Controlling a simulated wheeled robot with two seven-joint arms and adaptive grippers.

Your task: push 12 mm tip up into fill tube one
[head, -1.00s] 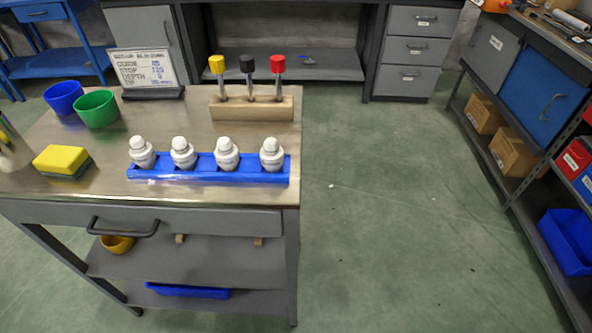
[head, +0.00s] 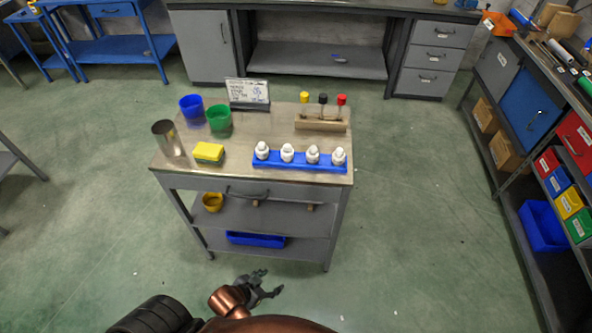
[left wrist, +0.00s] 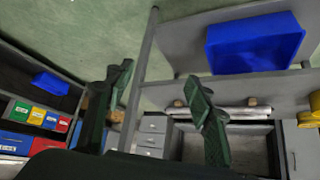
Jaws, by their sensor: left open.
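Three tools with yellow (head: 304,97), black (head: 323,98) and red (head: 342,99) handles stand in a wooden block (head: 321,124) on the cart top. Several white bottles stand in a blue rack (head: 299,164) along the cart's front edge. I cannot tell which thing is the 12 mm tip or fill tube one. A small sign (head: 247,91) stands at the back; its writing is too small to read. My left gripper (head: 271,282) is open and empty, low in front of the cart and apart from it. Its spread fingers also show in the left wrist view (left wrist: 160,78). My right gripper is out of view.
The cart top (head: 240,151) also holds blue (head: 191,107) and green (head: 218,120) cups, a metal cup (head: 168,138) and a yellow sponge (head: 208,152). A blue bin (left wrist: 255,44) lies on a lower shelf. Shelving (head: 524,200) stands right; open floor lies between.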

